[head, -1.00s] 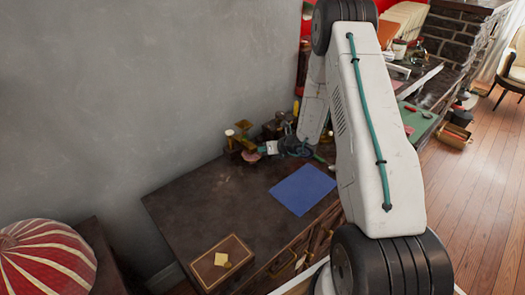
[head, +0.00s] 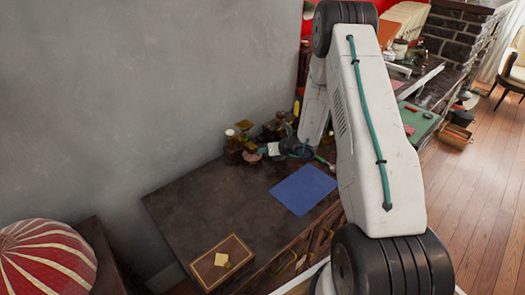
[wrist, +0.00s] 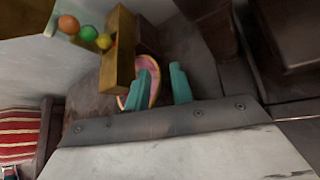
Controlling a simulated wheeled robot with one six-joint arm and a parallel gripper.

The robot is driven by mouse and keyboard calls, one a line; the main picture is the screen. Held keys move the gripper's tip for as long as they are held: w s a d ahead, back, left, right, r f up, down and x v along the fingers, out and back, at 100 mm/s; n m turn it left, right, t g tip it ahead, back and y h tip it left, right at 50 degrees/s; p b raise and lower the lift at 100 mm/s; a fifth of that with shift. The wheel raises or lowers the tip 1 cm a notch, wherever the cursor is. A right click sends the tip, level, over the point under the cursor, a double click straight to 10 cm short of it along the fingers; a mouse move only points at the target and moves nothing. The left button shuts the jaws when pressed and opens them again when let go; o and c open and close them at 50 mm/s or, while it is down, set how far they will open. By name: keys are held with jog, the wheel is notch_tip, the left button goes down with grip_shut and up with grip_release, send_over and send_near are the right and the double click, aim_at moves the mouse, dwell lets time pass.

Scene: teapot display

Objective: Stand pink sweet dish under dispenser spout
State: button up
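The dispenser (head: 235,143) stands near the wall at the back of the dark table. In the wrist view its ochre-brown body (wrist: 119,48) fills the upper left-middle, with orange, green and yellow balls beside it. The pink sweet dish (head: 252,157) is close beside the dispenser. In the wrist view the dish (wrist: 156,84) shows as a narrow ellipse, partly behind one teal finger. My gripper (head: 270,149) reaches the dish from the right. Its teal fingers (wrist: 164,84) stand a little apart, with the dish's edge between them. Whether they grip it, and whether it touches the table, is unclear.
Dark cluttered objects (head: 276,128) stand behind my gripper. A blue mat (head: 303,190) lies on the table in front, and a brown box (head: 207,277) stands at the near edge. A red-striped round thing (head: 45,263) is at lower left.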

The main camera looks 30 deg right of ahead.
jog(key=shift+a+r, duration=0.15)
jog(key=shift+a, duration=0.1)
